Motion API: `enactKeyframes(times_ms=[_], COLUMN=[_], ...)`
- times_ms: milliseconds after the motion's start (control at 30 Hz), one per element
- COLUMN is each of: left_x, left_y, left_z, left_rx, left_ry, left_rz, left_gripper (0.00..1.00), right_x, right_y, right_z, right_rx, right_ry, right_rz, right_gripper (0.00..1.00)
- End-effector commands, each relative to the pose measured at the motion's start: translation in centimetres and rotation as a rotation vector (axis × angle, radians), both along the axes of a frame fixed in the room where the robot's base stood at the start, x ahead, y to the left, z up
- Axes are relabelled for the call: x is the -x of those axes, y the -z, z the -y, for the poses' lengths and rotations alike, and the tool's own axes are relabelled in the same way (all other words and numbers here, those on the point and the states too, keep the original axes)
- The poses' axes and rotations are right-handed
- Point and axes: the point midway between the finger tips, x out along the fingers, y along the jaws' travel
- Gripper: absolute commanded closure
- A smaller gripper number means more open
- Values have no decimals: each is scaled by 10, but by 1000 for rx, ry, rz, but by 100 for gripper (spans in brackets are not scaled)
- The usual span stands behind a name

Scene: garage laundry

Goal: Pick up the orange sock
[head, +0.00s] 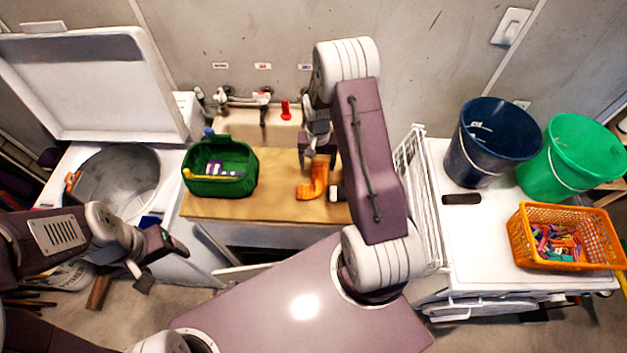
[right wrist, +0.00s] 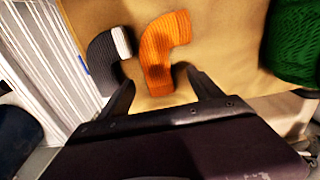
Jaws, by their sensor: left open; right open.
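The orange sock (head: 313,181) lies on the wooden counter (head: 270,207), bent in an L shape. In the right wrist view the sock (right wrist: 158,55) lies flat just beyond my fingertips. My right gripper (head: 319,158) hangs over the sock's far end in the head view. In the right wrist view its two fingers (right wrist: 162,85) are spread, with the sock's near end between their tips and nothing gripped. My left gripper (head: 160,262) is open and empty, away to the left in front of the washer.
A dark sock with a white patch (right wrist: 103,60) lies close beside the orange one. A green basket (head: 222,187) stands on the counter's left. A white wire rack (head: 412,190) stands right of the counter. The open top-loading washer (head: 172,165) is at left. Buckets and an orange basket (head: 560,266) are at right.

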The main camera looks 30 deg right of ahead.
Motion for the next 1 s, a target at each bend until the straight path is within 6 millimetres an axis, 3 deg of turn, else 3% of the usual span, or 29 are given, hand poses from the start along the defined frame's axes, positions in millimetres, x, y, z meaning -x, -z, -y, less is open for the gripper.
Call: enactKeyframes(times_ms=[267,400,533,800,1000], left_x=[0,0,0,0,0], left_y=[-11,-27,-29,-28,-28], left_z=[0,0,0,0,0], left_rx=[0,0,0,0,0], left_ry=[0,0,0,0,0], left_rz=[0,0,0,0,0], left_gripper=[26,26,26,26,26], right_x=[1,4,3,2,2], right_y=[16,37,58,64,63], right_z=[0,0,1,1,1], right_rx=[-1,-1,0,1,1], right_ry=[0,-1,-1,-1,-1], right_rz=[-1,-3,0,3,3], right_gripper=[25,25,25,25,81])
